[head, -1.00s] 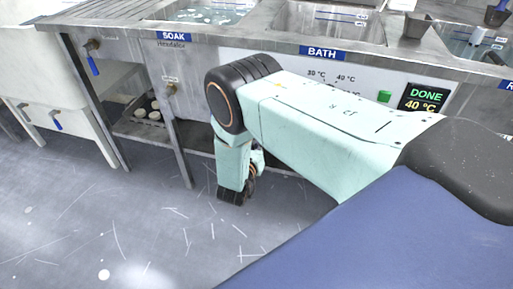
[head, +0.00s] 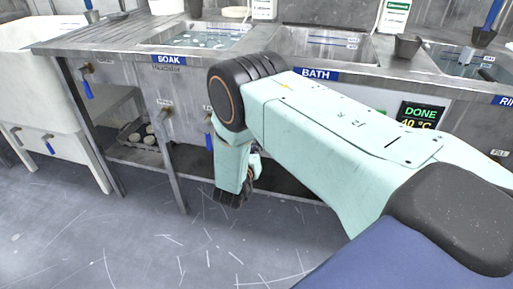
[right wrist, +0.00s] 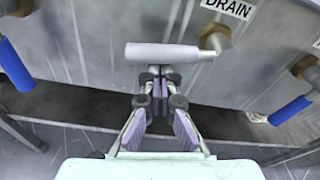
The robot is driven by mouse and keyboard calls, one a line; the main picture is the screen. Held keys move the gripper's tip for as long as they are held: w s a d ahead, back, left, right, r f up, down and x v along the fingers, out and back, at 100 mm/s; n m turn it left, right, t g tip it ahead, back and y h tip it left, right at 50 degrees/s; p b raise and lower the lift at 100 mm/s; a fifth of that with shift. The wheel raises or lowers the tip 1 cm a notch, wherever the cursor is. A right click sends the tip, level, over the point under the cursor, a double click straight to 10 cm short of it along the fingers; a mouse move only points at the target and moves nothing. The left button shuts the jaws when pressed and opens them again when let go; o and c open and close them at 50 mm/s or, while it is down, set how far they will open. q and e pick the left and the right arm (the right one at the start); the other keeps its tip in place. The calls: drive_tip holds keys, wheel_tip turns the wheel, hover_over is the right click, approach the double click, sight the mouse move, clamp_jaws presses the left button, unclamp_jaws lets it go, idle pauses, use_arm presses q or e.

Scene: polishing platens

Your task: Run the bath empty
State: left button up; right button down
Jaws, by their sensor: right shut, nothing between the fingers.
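The bath (head: 318,48) is a steel basin set in the bench, with level lines on its back wall; I cannot tell its water level. A drain valve (right wrist: 215,38) with a pale lever handle (right wrist: 172,52) lying level shows under a DRAIN label in the right wrist view. My right gripper (right wrist: 160,72) is shut and empty, its fingertips just below the handle in that picture; I cannot tell whether they touch it. In the head view the right gripper (head: 230,197) hangs low before the bench. The left gripper is out of view.
Blue-handled valves flank the drain, at left (right wrist: 14,68) and right (right wrist: 290,110). The soak basin (head: 190,40) is left of the bath. A display (head: 419,117) reads DONE, 40 °C. A white tank (head: 30,85) stands far left. The floor in front is clear.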

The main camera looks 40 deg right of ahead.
drive_tip(key=shift+w+a+r+p, duration=0.15)
drive_tip(key=shift+w+r+p, duration=0.05)
drive_tip(key=shift+r+p, duration=0.55)
